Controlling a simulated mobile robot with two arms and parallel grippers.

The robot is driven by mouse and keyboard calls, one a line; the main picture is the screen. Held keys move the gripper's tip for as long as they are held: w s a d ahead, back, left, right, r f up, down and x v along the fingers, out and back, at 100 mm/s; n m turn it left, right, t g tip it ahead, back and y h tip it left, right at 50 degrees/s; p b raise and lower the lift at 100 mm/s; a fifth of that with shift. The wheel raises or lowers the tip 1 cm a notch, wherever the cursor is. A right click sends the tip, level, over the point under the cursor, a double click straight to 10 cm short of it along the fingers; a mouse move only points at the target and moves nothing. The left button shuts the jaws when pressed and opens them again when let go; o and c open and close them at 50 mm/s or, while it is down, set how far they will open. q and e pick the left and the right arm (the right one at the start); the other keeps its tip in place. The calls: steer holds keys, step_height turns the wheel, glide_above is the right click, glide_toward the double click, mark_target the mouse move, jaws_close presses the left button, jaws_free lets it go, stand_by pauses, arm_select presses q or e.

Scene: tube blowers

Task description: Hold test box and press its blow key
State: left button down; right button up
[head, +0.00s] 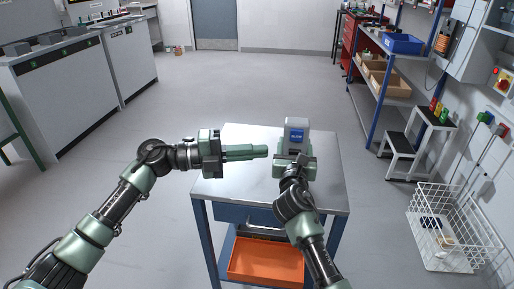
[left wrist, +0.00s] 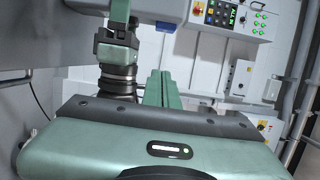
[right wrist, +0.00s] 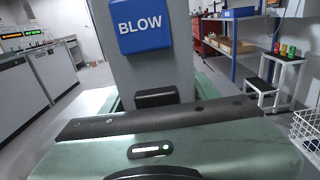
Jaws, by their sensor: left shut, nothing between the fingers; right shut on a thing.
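The grey test box (head: 297,123) stands upright at the table's right part, its blue blow key (head: 296,136) facing me. In the right wrist view the key (right wrist: 144,32) reads BLOW. My right gripper (head: 292,158) is shut on the box's lower part, below the key, with a green finger on each side. My left gripper (head: 264,151) is shut and empty. Its fingers point right, and the tips are left of the box and lower in the picture than the key, apart from it. The left wrist view shows its closed fingers (left wrist: 158,88) but not the key.
The metal table (head: 235,190) is otherwise clear. An orange tray (head: 265,262) sits below it. A white wire basket (head: 445,235) and a step stool (head: 408,145) stand at the right. Shelves with a blue bin (head: 403,43) are farther back. Grey cabinets (head: 75,90) stand at the far left.

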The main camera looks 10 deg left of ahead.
mark_target(287, 140)
arm_select(q)
steer(key=w+d, duration=0.1)
steer(key=d, duration=0.1)
steer(key=w+d, duration=0.3)
steer(key=d, duration=0.2)
steer(key=shift+w, duration=1)
